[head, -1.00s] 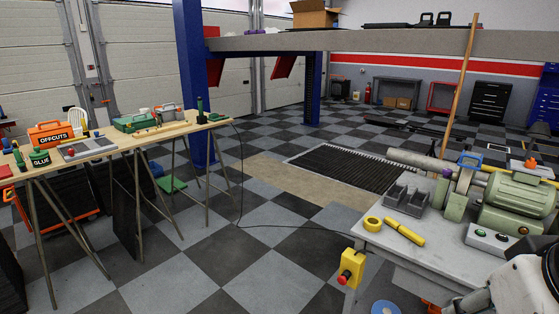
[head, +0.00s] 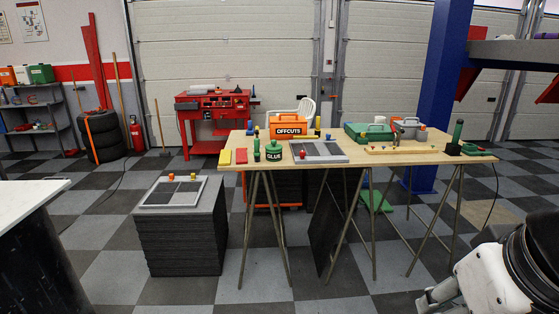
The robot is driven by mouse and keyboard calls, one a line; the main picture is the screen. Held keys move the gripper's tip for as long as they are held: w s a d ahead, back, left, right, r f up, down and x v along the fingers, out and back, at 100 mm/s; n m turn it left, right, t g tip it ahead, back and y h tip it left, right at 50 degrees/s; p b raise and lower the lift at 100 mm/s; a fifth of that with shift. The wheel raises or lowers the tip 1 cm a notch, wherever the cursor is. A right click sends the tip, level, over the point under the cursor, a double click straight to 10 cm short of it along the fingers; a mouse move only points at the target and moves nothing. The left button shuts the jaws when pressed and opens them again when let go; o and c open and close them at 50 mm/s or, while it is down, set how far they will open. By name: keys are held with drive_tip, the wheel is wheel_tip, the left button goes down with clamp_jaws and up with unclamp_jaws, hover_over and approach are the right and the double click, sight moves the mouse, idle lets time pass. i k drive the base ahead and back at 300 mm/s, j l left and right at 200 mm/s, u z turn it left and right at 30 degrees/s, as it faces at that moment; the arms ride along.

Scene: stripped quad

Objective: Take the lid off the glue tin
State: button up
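The glue tin (head: 273,155) is a small dark green tin with a GLUE label. It stands upright near the front edge of the wooden trestle table (head: 360,162), left of the middle. Its lid (head: 273,145) looks dark green with a knob on top and sits on the tin. My gripper (head: 432,298) shows in part at the bottom right, low and well short of the table. It is far from the tin, and its fingers are too cut off to tell whether they are open.
An orange OFFCUTS box (head: 289,125) stands behind the tin. A grey tray (head: 325,158) lies to its right, and a green bottle (head: 257,150) close on its left. A dark stack (head: 181,240) stands left of the trestles. Checkered floor before the table is clear.

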sight(274, 146)
drive_tip(key=i+j+u, duration=0.1)
drive_tip(key=i+u, duration=0.2)
drive_tip(key=i, duration=1.25)
drive_tip(key=i+j+z, duration=0.15)
drive_tip(key=i+z, duration=0.25)
drive_tip(key=i+j+z, duration=0.4)
drive_tip(key=i, duration=0.2)
drive_tip(key=i+j+z, duration=0.4)
